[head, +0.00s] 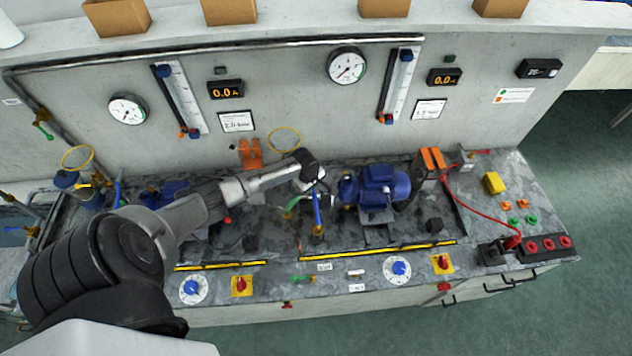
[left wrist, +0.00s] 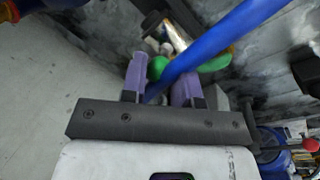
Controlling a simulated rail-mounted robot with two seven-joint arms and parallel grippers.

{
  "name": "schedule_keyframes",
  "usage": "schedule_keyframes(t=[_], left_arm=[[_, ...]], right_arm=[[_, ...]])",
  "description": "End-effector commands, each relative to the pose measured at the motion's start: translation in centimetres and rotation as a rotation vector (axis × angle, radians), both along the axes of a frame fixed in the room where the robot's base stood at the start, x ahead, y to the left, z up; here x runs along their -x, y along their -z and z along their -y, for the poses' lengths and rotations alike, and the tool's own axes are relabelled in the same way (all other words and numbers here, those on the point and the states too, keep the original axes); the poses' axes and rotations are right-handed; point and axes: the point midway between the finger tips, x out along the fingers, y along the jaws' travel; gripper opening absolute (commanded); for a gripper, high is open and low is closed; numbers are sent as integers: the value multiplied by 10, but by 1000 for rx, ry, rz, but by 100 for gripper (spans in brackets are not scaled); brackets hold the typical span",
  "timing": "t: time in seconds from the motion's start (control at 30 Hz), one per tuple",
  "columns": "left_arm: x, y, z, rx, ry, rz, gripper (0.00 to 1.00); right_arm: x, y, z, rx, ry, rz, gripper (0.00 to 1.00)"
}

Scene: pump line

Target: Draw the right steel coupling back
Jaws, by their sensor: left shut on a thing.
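My left gripper (head: 314,187) is low over the bench, just left of the blue pump (head: 376,187). In the left wrist view its two purple fingers (left wrist: 162,82) close around something largely hidden by a blue bar. A shiny steel piece (left wrist: 178,36), which looks like the right steel coupling, shows just past the fingertips, with a green part (left wrist: 207,64) against it. The coupling is hidden by the gripper in the head view. How far it is drawn back cannot be told. My right gripper is not in view.
A blue handle (head: 317,212) stands close beside the gripper. Orange clips (head: 433,160) and a red cable (head: 482,207) are to the right of the pump. A yellow strip (head: 405,250), dials and red switches line the bench front. Gauges hang on the wall behind.

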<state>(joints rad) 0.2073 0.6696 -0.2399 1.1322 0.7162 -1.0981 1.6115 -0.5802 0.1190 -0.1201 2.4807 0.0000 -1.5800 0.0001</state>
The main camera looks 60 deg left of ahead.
Motion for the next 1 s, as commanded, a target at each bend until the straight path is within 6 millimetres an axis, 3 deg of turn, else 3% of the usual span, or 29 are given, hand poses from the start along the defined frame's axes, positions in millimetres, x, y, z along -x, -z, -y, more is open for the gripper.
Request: schedule_keyframes(t=[0.23,0.27,0.33,0.77,1.0], left_arm=[[1,-1,-1,2,-1,-5,0],[1,-1,-1,2,-1,-5,31],[1,-1,0,2,-1,-5,38],[1,-3,0,2,0,-2,38],[7,-35,1,1,2,0,38]], right_arm=[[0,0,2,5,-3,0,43],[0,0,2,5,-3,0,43],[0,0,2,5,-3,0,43],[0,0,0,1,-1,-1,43],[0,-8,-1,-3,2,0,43]])
